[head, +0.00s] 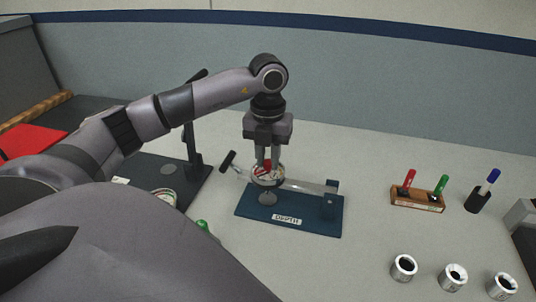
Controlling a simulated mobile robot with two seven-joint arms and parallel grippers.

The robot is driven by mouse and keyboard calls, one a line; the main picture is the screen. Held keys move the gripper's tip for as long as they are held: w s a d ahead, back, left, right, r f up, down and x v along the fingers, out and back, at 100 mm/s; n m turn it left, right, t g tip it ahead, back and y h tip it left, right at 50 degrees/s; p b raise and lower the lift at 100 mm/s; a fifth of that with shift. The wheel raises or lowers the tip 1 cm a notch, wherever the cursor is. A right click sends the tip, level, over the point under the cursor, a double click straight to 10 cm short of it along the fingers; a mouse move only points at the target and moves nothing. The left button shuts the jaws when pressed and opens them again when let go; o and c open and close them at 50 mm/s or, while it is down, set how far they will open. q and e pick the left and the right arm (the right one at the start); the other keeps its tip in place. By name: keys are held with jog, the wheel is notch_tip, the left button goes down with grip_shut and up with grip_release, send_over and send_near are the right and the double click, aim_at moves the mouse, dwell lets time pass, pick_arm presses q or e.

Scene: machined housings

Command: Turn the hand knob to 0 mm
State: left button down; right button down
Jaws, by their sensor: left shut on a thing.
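My left gripper (268,166) points straight down over the round dial (263,183) of a blue gauge stand (310,224) labelled DEPTH. Its fingers are shut on a small red part at the dial's top, which I take to be the hand knob. The fingers hide most of the knob and part of the dial, so I cannot read the setting. A grey bar runs from the dial to a blue post (330,200) at the right. A grey round foot (268,199) sits below the dial. My right gripper is not in view.
A wooden block (417,203) holds red and green markers. A dark cup (478,203) holds a blue marker. Several metal rings (404,267) lie at front right. A dark stand (193,170) is left of the gauge. The table between gauge and rings is clear.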

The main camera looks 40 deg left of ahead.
aim_at(268, 161)
pick_arm(q)
jog(key=c, duration=0.9)
grip_release()
jog(key=shift+c, duration=0.2)
jog(key=shift+r, duration=0.1)
jog(key=shift+r+b, duration=0.35)
jog(key=shift+r, duration=3.2)
